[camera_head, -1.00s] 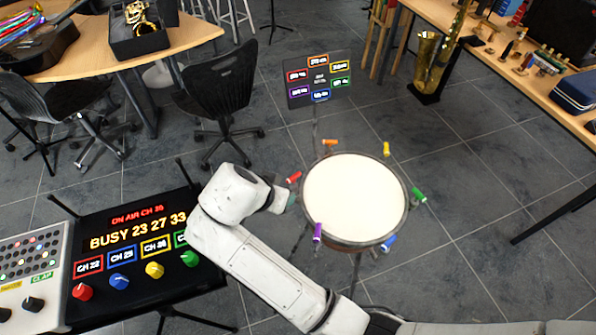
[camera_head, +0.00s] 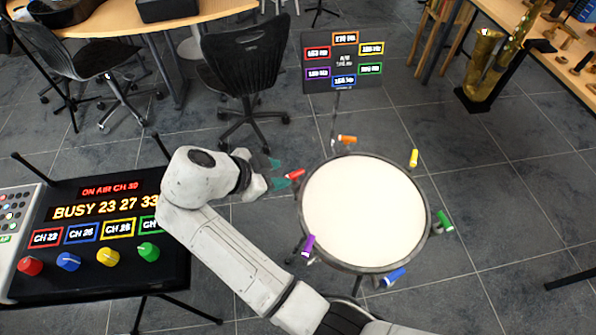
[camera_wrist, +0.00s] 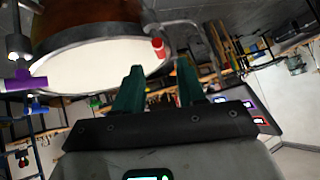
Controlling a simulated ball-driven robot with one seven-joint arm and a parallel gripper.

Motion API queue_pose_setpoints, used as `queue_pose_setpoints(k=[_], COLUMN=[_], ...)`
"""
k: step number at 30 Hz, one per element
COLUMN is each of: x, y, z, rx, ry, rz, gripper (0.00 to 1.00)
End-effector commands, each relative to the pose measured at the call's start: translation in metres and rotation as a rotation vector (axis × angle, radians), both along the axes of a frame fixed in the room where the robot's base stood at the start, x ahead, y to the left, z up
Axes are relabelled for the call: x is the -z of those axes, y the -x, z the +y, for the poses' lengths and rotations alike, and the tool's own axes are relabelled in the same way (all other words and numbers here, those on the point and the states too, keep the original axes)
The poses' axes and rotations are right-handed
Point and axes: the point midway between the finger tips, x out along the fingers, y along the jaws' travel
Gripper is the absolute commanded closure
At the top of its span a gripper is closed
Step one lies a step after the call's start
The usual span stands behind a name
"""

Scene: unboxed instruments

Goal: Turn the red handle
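The red handle (camera_head: 296,174) sticks out from the left rim of the round white-topped drum (camera_head: 365,215). My gripper (camera_head: 279,174) is just left of it, its two teal fingers apart and pointing at the handle. In the wrist view the red handle (camera_wrist: 158,47) shows just beyond and between the fingertips of my gripper (camera_wrist: 160,68), under the drum's edge (camera_wrist: 100,50). The fingers are open with nothing visible between them. I cannot tell whether either finger touches the handle.
Orange (camera_head: 346,139), yellow (camera_head: 413,158), green (camera_head: 444,220), blue (camera_head: 391,277) and purple (camera_head: 308,245) handles ring the drum. A sign (camera_head: 343,62) stands behind it. A black console with coloured knobs (camera_head: 95,235) stands left. A chair (camera_head: 250,75) is behind my arm.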

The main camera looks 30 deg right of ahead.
Motion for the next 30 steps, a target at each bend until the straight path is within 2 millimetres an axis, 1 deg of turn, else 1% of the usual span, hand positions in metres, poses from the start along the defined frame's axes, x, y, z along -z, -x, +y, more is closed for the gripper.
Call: queue_pose_setpoints(k=[3,9,12,18,26,30], x=[0.016,0.039,0.047,0.055,0.056,0.055], y=[-0.003,-0.008,-0.01,-0.013,-0.013,-0.013], z=[-0.018,-0.041,-0.049,-0.056,-0.056,-0.056], rx=[0.003,0.001,0.001,0.0,0.0,0.0], ry=[0.002,0.0,0.0,-0.001,-0.001,-0.001], rz=[0.004,0.004,0.003,0.001,0.001,0.001], gripper=[0.6,0.6,0.6,0.6,0.6,0.74])
